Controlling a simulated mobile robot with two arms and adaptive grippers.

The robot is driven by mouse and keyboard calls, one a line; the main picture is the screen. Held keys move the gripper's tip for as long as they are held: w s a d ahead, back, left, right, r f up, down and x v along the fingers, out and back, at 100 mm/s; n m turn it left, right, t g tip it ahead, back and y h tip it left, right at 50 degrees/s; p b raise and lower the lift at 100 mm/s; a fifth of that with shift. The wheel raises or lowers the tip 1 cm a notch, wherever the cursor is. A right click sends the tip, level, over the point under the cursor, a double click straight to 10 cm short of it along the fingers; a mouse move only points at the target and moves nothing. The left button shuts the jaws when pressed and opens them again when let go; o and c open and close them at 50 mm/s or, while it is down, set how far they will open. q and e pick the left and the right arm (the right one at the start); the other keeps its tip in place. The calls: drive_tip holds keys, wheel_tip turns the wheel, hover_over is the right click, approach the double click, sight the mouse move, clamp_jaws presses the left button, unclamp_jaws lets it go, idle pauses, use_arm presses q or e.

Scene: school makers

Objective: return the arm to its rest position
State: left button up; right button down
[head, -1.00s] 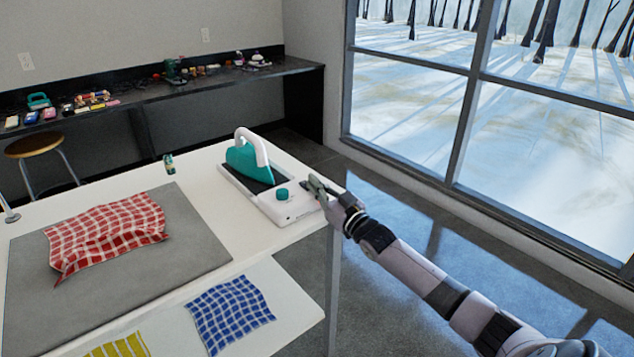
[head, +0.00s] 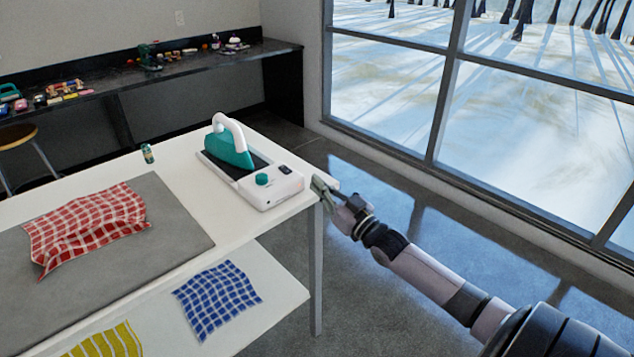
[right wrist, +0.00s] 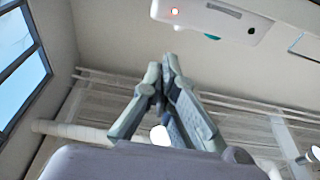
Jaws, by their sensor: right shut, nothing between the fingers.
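My right arm reaches in from the lower right in the head view. Its gripper (head: 322,190) is just off the right corner of the white table (head: 190,160), beside the iron's base. The right wrist view shows its fingers (right wrist: 165,75) closed together with nothing between them. A teal iron with a white handle (head: 229,150) stands on a white base with a teal knob (head: 270,190). The underside and front of that base show at the top of the right wrist view (right wrist: 215,18). My left gripper is not in view.
A red checked cloth (head: 85,225) lies rumpled on a grey mat (head: 160,235). Blue (head: 217,298) and yellow (head: 108,345) checked cloths lie on a lower white shelf. A small green bottle (head: 147,153) stands at the table's back edge. Floor by the window (head: 400,200) is clear.

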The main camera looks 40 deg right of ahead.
idle(0.4)
